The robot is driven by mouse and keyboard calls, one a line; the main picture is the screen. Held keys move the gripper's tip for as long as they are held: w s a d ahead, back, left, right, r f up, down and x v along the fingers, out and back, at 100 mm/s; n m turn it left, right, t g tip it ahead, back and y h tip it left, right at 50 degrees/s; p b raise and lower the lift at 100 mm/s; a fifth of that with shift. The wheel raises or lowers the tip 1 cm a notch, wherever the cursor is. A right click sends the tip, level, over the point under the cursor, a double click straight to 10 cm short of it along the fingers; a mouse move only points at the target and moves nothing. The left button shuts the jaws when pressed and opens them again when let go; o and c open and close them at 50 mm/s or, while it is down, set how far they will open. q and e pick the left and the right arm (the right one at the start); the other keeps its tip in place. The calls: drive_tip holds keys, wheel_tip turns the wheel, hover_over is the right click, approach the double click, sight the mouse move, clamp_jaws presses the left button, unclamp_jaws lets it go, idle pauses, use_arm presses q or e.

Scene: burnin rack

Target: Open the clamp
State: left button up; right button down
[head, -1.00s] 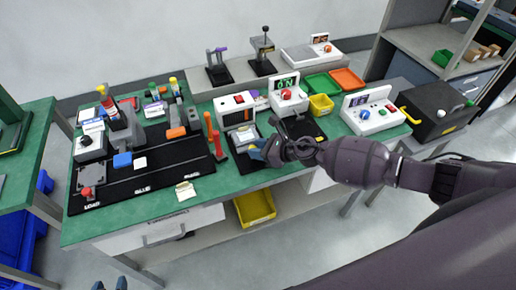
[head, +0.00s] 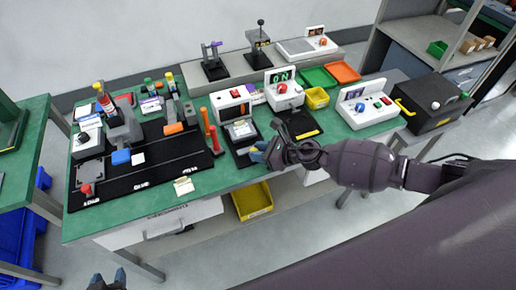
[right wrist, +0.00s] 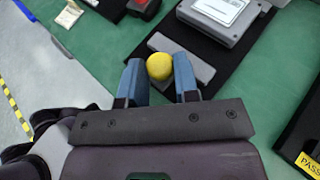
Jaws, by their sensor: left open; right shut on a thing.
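The clamp shows as a yellow ball knob (right wrist: 159,67) beside a grey bar (right wrist: 187,68), at the front of a black base (right wrist: 228,60) holding a grey device (right wrist: 228,16). In the right wrist view, the blue fingers of my right gripper (right wrist: 157,80) stand on both sides of the knob and grip it. In the head view, my right gripper (head: 259,152) is at the front edge of this station, and its hand partly hides the clamp. My left gripper (head: 108,279) is open and empty at the bottom left, in front of the bench and away from the clamp.
Orange and red upright handles (head: 211,134) stand just left of the station. A white box with a red button (head: 284,93) stands behind it. A black pad (head: 303,127) lies to its right. A yellow bin (head: 252,201) sits on the lower shelf.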

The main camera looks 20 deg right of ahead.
drive_tip(key=c, duration=0.9)
unclamp_jaws()
drive_tip(key=shift+s, duration=0.3)
drive_tip(key=shift+w, duration=0.1)
drive_tip(key=v, duration=1)
drive_tip(key=shift+s+d+r+b, duration=0.15)
drive_tip(key=shift+s+d+b, duration=0.1)
drive_tip(key=shift+b, duration=0.15)
